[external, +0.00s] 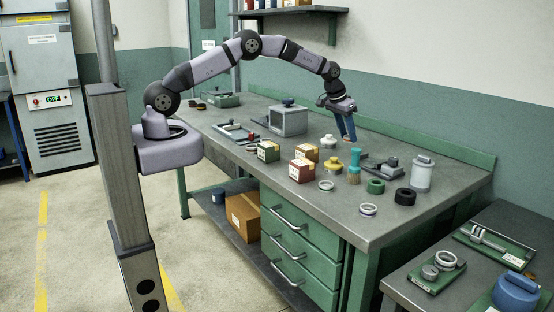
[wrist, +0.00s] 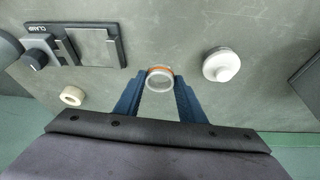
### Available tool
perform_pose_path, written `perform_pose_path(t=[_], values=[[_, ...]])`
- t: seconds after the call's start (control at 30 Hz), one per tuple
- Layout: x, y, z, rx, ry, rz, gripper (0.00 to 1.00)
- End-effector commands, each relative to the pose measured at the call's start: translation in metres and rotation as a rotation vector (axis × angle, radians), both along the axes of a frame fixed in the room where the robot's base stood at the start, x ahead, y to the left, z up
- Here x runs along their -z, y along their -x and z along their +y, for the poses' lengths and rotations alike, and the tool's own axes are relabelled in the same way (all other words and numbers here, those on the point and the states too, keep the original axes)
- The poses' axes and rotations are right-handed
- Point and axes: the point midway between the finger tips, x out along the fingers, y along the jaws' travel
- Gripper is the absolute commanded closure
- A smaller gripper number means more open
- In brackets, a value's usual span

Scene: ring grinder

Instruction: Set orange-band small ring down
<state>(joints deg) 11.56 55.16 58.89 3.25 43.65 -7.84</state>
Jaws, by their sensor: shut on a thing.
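The small ring with an orange band (wrist: 159,78) is pale and sits between the two blue fingertips of my gripper (wrist: 160,88) in the wrist view. The fingers are shut on its sides. Its height above the bench is hard to judge. In the external view my gripper (external: 350,138) points down over the back part of the grey workbench (external: 250,175); I cannot make out the ring there.
In the external view, cartons (external: 303,170), a white canister (external: 422,173), a green ring (external: 376,186) and a black ring (external: 405,196) stand nearer the front.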

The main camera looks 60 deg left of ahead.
Motion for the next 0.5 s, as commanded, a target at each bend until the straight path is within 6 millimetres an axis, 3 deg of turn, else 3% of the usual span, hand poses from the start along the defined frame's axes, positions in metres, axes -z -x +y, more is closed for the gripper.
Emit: perform_pose_path(t=[0.5], values=[[0.029, 0.0, 0.0, 0.001, 0.0, 0.001, 0.91]])
